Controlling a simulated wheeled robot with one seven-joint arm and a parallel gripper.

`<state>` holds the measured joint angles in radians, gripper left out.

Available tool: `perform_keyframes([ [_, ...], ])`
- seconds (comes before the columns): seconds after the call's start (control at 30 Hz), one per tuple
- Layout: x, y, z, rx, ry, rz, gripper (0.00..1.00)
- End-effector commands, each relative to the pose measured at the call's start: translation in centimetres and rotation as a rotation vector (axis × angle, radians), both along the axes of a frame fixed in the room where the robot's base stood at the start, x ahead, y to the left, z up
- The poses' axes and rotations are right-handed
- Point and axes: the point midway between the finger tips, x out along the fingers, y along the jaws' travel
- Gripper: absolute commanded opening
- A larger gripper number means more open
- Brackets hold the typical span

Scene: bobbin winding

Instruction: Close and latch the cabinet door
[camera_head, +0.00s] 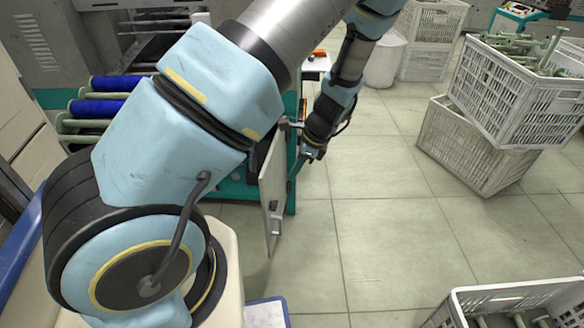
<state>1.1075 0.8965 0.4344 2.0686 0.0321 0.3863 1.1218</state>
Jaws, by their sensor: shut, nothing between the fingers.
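The cabinet door (269,193) is a pale grey panel standing open, seen at a steep angle near the middle of the view. A small latch or handle (273,206) shows on its face. The teal cabinet (290,203) is behind it, mostly hidden by my arm. My gripper (312,154) is shut and empty, pointing down just to the right of the door's upper part. I cannot tell whether it touches the door. The cabinet's opening shows only as a dark strip.
White crates (480,150) are stacked at the right, the upper one holding several green bobbins. Another crate (510,298) is at the lower right. A white bin (386,62) stands at the back. The tiled floor (385,220) between is clear. Blue bobbins (110,107) sit at the left.

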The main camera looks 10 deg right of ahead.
Motion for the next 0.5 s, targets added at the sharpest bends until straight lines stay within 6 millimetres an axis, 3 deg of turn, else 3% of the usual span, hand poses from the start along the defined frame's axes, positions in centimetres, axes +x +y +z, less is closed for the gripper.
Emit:
perform_keyframes([
  [0.3,0.8,2.4,-6.2,0.003,0.002,0.002,0.0],
  [0.5,1.9,4.9,-6.1,-0.001,0.0,0.004,0.0],
])
